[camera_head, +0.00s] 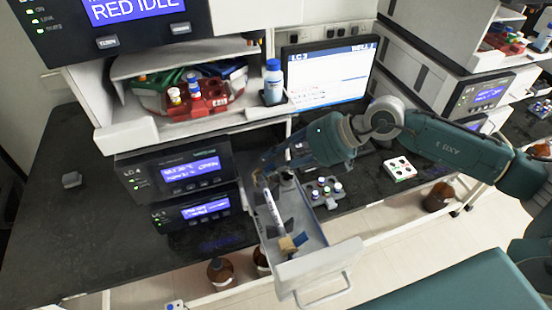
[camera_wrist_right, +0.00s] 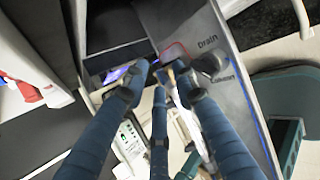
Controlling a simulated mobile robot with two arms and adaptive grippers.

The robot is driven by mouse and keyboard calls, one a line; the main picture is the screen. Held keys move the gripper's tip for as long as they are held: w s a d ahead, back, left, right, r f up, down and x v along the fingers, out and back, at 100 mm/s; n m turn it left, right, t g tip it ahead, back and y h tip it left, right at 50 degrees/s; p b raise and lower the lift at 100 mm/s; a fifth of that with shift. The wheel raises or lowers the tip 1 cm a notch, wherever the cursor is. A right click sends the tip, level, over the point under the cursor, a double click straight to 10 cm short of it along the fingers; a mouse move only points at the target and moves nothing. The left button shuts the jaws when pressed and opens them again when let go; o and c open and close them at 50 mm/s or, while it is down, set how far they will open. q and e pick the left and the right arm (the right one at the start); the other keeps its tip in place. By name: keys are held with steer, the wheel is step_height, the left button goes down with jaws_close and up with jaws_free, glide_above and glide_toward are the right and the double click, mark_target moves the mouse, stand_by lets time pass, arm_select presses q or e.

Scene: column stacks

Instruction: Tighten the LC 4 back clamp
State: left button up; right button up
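The LC 4 unit (camera_head: 180,172) stands on the black bench with its display lit. An open grey drawer (camera_head: 310,266) juts forward beside it, holding a white column (camera_head: 273,212) lengthwise. A tan and blue fitting (camera_head: 292,243) is at the column's front end. My right gripper (camera_head: 265,178) is over the drawer's back part and hides the column's back end and the back clamp. In the wrist view its fingers (camera_wrist_right: 160,84) are spread apart around a tan-tipped fitting (camera_wrist_right: 171,75); contact cannot be told. My left gripper is not in view.
A small rack of vials (camera_head: 326,192) stands right of the drawer, with a white tray (camera_head: 399,169) farther right. A monitor (camera_head: 328,72) is behind. Brown bottles (camera_head: 220,272) stand below. Labels "Drain" and "Column" show on a panel (camera_wrist_right: 225,65) in the wrist view.

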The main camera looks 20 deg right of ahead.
steer(key=shift+a, duration=0.1)
steer(key=shift+w, duration=0.1)
jaws_close()
